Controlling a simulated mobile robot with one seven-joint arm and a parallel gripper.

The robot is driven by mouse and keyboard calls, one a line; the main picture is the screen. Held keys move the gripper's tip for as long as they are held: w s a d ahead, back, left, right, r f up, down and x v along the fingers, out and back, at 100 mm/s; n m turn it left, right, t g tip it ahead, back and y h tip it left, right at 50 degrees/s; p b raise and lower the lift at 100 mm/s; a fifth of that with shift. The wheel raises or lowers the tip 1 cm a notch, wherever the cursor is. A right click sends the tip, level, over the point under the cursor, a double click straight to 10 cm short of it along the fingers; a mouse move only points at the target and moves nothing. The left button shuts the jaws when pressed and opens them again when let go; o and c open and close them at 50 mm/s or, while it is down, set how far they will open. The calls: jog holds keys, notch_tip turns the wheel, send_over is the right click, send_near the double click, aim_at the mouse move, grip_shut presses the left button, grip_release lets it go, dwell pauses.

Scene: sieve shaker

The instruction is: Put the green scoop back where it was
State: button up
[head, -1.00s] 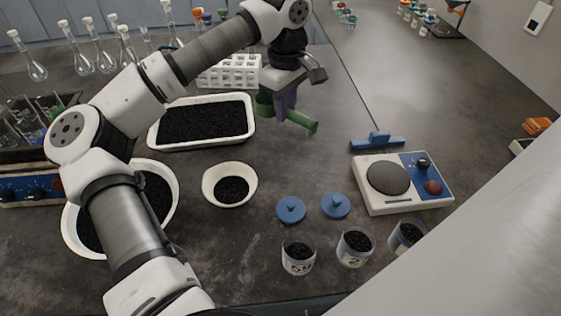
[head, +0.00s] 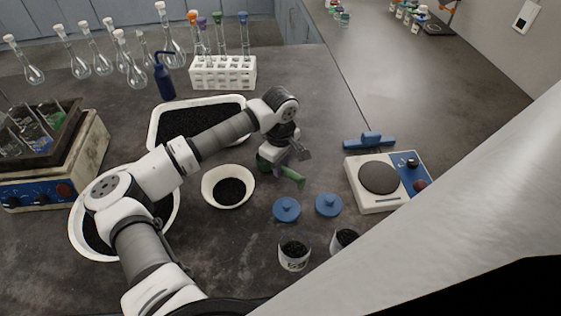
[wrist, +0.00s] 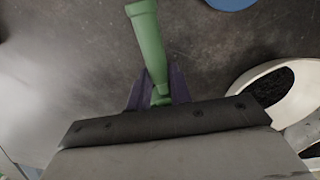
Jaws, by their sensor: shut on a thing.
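The green scoop (head: 287,178) is in my gripper (head: 276,166), low over the table between the small white bowl and the balance. In the head view its handle points to the lower right, and its scoop end shows at the left of the gripper. In the wrist view the green handle (wrist: 147,40) runs up from between my purple fingers (wrist: 158,92), which are shut on it. The scoop end is hidden there behind the gripper body. I cannot tell whether the scoop touches the table.
The white bowl of black grains (head: 207,190) is left of the scoop. Two blue lids (head: 287,210) and beakers of grains (head: 294,262) lie in front. The balance (head: 360,196) and a blue brush-like tool (head: 369,142) are at right. A white tray (head: 152,137) is behind. Table right of the scoop is clear.

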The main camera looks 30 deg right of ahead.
jog(key=shift+f+b, duration=0.3)
jog(key=shift+b, duration=0.05)
jog(key=o, duration=0.9)
jog(key=shift+r, duration=0.1)
jog(key=shift+r+p, duration=0.25)
jog(key=shift+p, duration=0.15)
jog(key=shift+w+r+b, duration=0.1)
jog(key=shift+r+b, duration=0.15)
jog(key=shift+b, duration=0.15)
notch_tip(320, 180, up, 11)
jog(key=b, duration=0.3)
jog(key=shift+r, duration=0.15)
jog(key=shift+s, duration=0.2)
